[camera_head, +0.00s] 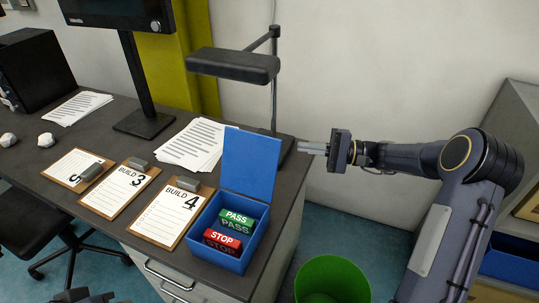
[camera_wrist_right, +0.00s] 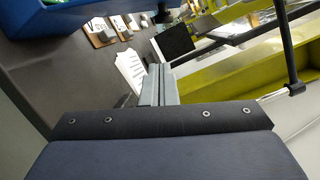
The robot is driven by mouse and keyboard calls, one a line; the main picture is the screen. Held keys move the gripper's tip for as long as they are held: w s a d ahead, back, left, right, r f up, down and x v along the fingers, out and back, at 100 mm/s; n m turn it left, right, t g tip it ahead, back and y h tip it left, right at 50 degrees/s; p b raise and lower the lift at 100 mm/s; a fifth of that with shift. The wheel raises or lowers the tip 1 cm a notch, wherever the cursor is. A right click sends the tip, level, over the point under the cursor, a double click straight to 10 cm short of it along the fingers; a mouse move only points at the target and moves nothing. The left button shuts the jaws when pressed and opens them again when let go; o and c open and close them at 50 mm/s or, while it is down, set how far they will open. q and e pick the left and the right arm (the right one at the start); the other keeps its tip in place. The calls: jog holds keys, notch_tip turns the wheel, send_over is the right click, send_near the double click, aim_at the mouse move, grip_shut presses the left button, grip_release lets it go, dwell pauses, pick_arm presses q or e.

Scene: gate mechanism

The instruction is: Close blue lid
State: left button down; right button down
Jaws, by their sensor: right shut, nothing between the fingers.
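The blue lid (camera_head: 250,162) stands raised, roughly upright, at the back edge of the blue box (camera_head: 229,262) on the desk. The open box holds a green PASS block (camera_head: 237,217) and a red STOP block (camera_head: 222,240). My right gripper (camera_head: 313,148) is shut and empty, to the right of the lid and apart from it, fingers pointing left. In the right wrist view its fingers (camera_wrist_right: 158,86) are together, and part of a blue surface (camera_wrist_right: 75,14) shows at the top left. A dark part of what seems my left gripper (camera_head: 86,296) shows at the bottom edge, mostly cut off.
Clipboards, including BUILD 3 (camera_head: 119,191) and BUILD 4 (camera_head: 173,212), lie left of the box. A lamp (camera_head: 233,65) on a post stands behind the lid. A monitor stand (camera_head: 144,122) is further left. A green bin (camera_head: 331,281) stands on the floor right of the desk.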

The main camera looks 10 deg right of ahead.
aim_at(269, 145)
jog(key=shift+m+t, duration=0.4)
jog(key=shift+t, duration=0.1)
jog(key=x, duration=0.3)
jog(key=s+p+x, duration=0.1)
jog(key=x, duration=0.6)
jog(key=shift+s+a, duration=0.2)
jog(key=shift+a, duration=0.35)
